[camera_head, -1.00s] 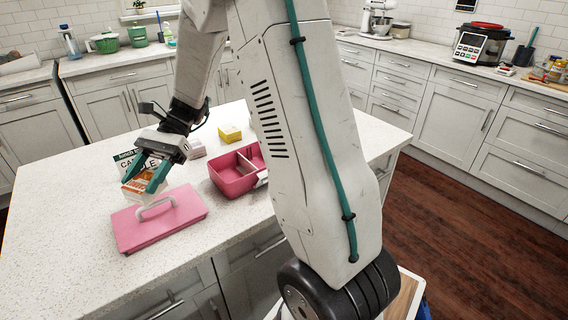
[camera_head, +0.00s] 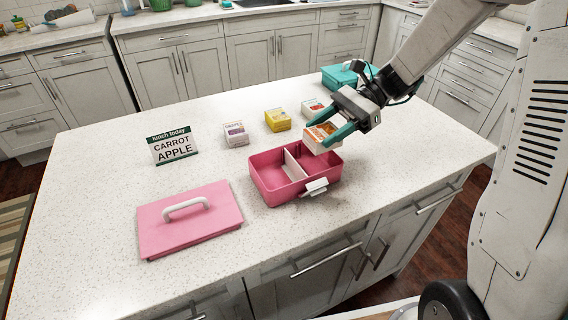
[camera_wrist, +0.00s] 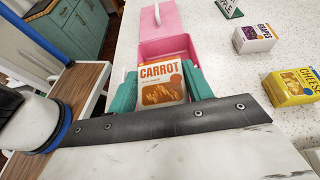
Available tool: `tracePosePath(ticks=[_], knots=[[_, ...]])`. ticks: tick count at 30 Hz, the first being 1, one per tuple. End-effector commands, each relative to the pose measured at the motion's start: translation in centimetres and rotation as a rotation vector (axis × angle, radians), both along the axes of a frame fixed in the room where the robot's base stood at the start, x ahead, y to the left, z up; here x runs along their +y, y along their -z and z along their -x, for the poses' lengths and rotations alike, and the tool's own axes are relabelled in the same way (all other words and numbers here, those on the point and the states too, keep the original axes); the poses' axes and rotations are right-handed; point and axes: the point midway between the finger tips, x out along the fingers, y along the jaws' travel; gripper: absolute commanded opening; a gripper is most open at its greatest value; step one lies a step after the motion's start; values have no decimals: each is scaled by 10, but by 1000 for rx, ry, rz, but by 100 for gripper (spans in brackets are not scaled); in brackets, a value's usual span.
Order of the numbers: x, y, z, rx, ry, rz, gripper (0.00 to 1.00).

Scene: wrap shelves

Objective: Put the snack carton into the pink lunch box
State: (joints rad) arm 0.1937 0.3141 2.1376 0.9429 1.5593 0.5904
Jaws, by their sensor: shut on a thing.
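My gripper (camera_head: 338,137) has teal fingers. It is shut on an orange-and-white snack carton (camera_head: 320,139), labelled CARROT in the wrist view (camera_wrist: 162,86). The carton is held at the right rear of the pink lunch box (camera_head: 268,187); in the wrist view the box (camera_wrist: 152,47) shows beyond it. The lunch box is open, and a light divider (camera_head: 294,165) splits it into compartments. No carton shows in the visible part of its inside. The gripper hides part of the carton's sides.
The pink lid (camera_head: 165,236) lies left of the box. A sign (camera_head: 173,147) reads "lunch today CARROT APPLE". A grapes carton (camera_head: 236,134), a yellow cheese carton (camera_head: 278,120), a red-and-white carton (camera_head: 312,107) and a teal box (camera_head: 338,78) stand behind. The counter's left side is clear.

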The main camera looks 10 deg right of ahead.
Motion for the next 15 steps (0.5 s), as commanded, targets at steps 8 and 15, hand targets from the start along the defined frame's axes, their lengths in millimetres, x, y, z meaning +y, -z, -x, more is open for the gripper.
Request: tracePosePath(ticks=[8,15], knots=[[74,7,20,1,-5,-1,28],[111,11,29,-1,-1,0,28]])
